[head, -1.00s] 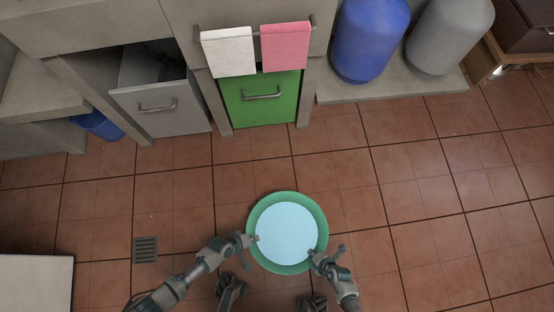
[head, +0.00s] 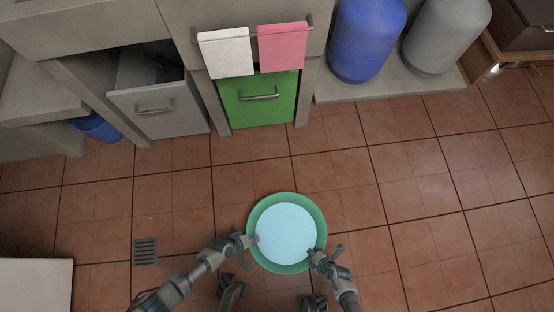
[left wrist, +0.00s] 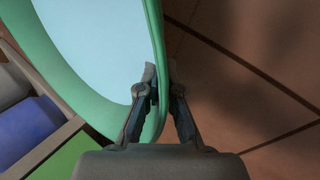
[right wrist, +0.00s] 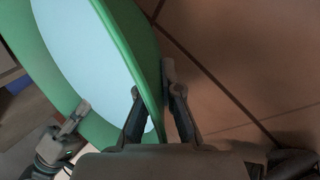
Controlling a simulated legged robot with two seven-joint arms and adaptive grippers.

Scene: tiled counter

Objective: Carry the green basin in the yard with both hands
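The green basin (head: 318,215) is round, with a pale blue, water-like surface (head: 287,234) filling its inside. It is in front of my feet in the head view; whether it touches the floor I cannot tell. My left gripper (head: 251,240) is at its left rim. In the left wrist view, the left fingers (left wrist: 156,88) stand on both sides of the rim and look shut on it. My right gripper (head: 315,255) is at the lower right rim. In the right wrist view, the right fingers (right wrist: 153,90) also straddle the rim, with the inner tip partly hidden.
Ahead is a counter with a green drawer (head: 262,98), a grey open drawer (head: 160,108) and hanging white (head: 226,52) and pink (head: 282,47) towels. Blue (head: 368,40) and grey (head: 446,35) cylinders stand on a ledge. A floor drain (head: 145,251) lies left. Tiled floor to the right is clear.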

